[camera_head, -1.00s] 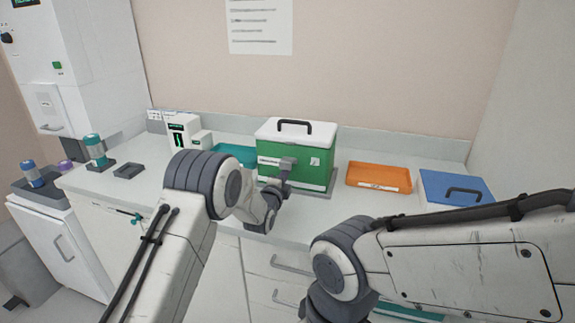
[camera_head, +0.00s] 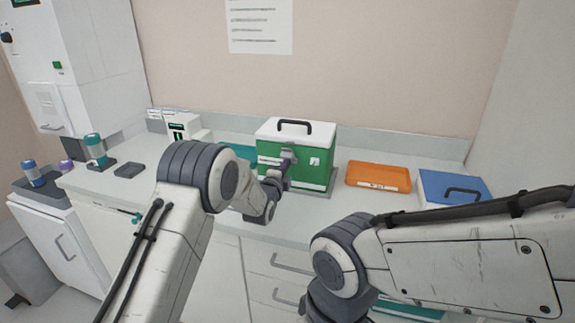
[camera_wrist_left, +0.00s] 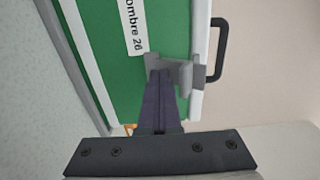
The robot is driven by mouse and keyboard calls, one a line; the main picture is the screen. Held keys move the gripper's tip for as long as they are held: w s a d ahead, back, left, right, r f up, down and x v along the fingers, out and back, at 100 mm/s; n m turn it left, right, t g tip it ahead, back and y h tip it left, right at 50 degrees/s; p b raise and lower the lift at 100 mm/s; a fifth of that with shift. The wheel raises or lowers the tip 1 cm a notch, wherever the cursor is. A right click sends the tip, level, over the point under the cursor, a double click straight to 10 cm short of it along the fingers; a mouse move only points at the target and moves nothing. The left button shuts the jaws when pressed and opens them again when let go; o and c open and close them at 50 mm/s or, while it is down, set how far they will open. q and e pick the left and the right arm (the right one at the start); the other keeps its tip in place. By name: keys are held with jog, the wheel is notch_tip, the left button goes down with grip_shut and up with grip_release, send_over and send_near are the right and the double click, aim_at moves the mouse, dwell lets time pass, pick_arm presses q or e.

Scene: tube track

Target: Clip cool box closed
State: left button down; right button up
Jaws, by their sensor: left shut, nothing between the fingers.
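The cool box (camera_head: 268,158) stands on the counter with a green body, a white lid (camera_head: 318,130) lying on top and a dark handle. A grey clip (camera_head: 288,152) is at the middle of its front, just under the lid. In the left wrist view, the clip (camera_wrist_left: 188,76) reaches from the green wall to the white lid rim. My left gripper (camera_head: 287,163) is shut and empty, its dark fingertips at the clip in the left wrist view (camera_wrist_left: 159,74), seemingly touching it. They partly hide the clip. My right gripper is outside the views; only its arm shows.
An orange tray (camera_head: 378,177) and a box with a blue lid (camera_head: 455,186) stand to the right on the counter. A teal tray (camera_head: 238,151) and a white device (camera_head: 184,127) are on the left. The counter's front edge is partly behind my left arm.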

pick_arm(q)
jog(key=shift+r, duration=0.4)
jog(key=shift+s, duration=0.1)
jog(key=b+v, duration=0.1)
jog(key=v, duration=0.8)
jog(key=shift+b, duration=0.4)
